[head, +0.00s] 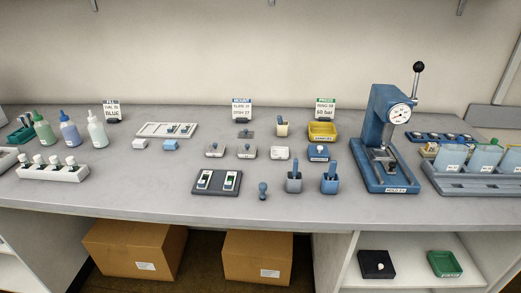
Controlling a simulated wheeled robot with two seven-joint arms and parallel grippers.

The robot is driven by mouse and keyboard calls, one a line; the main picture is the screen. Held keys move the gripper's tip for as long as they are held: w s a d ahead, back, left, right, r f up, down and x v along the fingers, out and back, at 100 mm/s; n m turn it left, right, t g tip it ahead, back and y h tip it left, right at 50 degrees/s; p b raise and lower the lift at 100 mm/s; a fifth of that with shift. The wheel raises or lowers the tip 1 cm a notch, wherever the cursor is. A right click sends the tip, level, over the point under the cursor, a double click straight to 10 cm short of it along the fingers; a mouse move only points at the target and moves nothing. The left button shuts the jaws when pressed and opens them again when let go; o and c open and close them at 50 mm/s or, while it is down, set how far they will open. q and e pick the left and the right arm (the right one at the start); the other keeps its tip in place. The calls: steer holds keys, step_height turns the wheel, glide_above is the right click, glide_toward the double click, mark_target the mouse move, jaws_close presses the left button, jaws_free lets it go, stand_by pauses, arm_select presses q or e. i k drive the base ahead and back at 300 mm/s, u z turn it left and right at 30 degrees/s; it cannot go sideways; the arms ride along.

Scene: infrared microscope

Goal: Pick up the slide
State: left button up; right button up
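No slide can be told for certain at this size. A pale flat rack (155,130) lies at the back, left of centre, with small dark-topped pieces on its right part. A small dark flat plate (245,134) lies in front of the sign (242,109) whose print seems to include the word slide. A dark grey board (217,189) near the front edge bears two white pieces with dark and green parts. Neither of my grippers is in view.
A blue press (385,110) with a gauge and lever stands right of centre. The front left of the bench (130,200) is clear.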

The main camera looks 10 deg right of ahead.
mark_target(230, 179)
steer(key=u, duration=1.75)
steer(key=i, duration=1.8)
steer(key=z, duration=3.4)
